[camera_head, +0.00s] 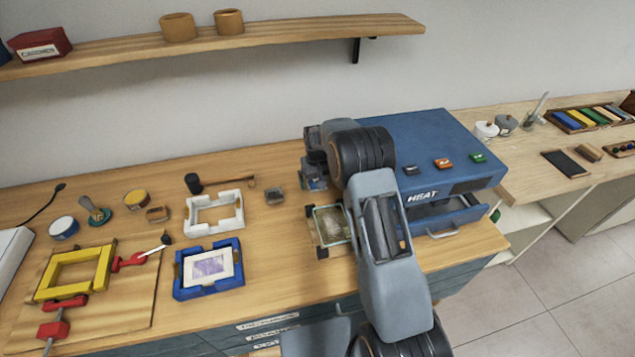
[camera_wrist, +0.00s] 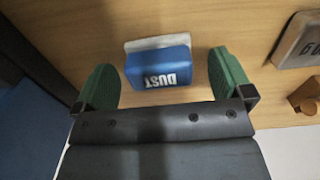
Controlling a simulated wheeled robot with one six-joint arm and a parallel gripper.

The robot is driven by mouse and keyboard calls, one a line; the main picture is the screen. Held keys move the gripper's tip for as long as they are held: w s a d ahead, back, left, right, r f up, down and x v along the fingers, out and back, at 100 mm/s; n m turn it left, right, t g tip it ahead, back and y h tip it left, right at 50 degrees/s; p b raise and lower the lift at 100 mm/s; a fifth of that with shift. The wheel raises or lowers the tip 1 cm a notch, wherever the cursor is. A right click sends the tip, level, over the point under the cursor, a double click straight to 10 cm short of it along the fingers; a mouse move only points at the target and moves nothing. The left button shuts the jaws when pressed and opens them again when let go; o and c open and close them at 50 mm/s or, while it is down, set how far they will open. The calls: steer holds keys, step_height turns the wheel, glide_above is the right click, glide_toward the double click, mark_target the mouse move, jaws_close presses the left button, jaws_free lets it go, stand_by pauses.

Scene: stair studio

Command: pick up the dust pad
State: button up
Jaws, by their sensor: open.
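The dust pad (camera_wrist: 158,70) is a blue block marked DUST with a pale base, lying on the wooden bench. In the wrist view it sits between the two green fingers of my gripper (camera_wrist: 163,64). The fingers are open, with a visible gap on each side of the pad. Whether the fingertips are at its height is hard to tell. In the head view my gripper (camera_head: 314,172) points down at the bench left of the blue heat machine, and my arm and gripper largely hide the pad.
A grey block (camera_head: 275,196) lies left of my gripper; it also shows in the wrist view (camera_wrist: 298,42). A framed screen (camera_head: 329,224) lies in front. The blue heat machine (camera_head: 440,150) stands close on the right. A white frame (camera_head: 214,212) and blue tray (camera_head: 208,268) lie left.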

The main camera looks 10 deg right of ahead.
steer(key=shift+f, duration=0.5)
steer(key=shift+c, duration=0.3)
steer(key=c, duration=1)
steer(key=shift+o, duration=0.2)
steer(key=shift+r, duration=0.15)
steer(key=shift+r, duration=0.5)
steer(key=s+a+r+b, duration=0.3)
steer(key=s+r+b, duration=0.1)
steer(key=s+r, duration=0.7)
steer(key=shift+s+a+r, duration=0.35)
steer(key=shift+s, duration=0.9)
